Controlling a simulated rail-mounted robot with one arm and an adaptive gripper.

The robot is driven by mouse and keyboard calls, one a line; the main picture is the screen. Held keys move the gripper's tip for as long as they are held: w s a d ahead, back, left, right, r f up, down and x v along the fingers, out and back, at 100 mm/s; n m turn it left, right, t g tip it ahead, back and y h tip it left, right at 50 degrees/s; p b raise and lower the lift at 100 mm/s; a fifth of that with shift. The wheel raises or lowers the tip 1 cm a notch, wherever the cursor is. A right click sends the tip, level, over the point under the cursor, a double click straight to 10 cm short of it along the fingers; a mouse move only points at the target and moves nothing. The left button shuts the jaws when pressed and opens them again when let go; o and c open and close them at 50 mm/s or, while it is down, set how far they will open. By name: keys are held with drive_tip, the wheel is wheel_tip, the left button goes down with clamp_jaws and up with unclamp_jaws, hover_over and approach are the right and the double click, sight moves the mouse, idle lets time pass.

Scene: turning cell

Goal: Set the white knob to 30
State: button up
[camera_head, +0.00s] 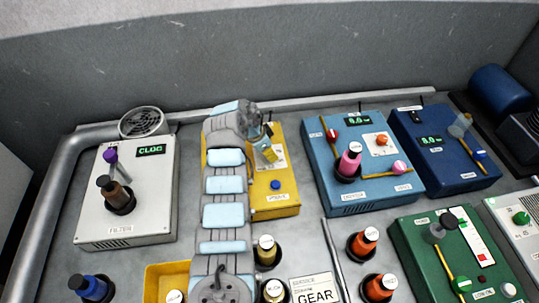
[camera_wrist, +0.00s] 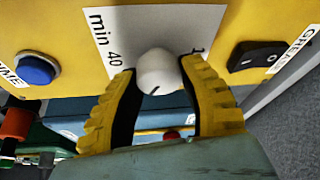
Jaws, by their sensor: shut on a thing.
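The white knob (camera_wrist: 158,73) sits on a white scale plate (camera_wrist: 112,18) on the yellow box (camera_wrist: 60,30) in the wrist view. The plate reads "min" and "40" left of the knob; a partly hidden figure shows at its right. A short dark mark shows on the knob's near face. My gripper (camera_wrist: 157,76) has its yellow fingers on both sides of the knob, shut on it. In the head view the yellow box (camera_head: 288,204) stands mid-bench; my gripper (camera_head: 268,148) is over its upper part and hides the knob.
On the yellow box are a blue button (camera_wrist: 36,69) and a black rocker switch (camera_wrist: 256,56). A grey box (camera_head: 88,225) stands to the left. A light blue box (camera_head: 325,185) with levers and knobs stands close on the right. Several bottles stand in front.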

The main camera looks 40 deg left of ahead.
drive_tip(key=shift+f, duration=0.15)
drive_tip(key=o, duration=1.2)
drive_tip(key=shift+c, duration=0.2)
drive_tip(key=v, duration=1.2)
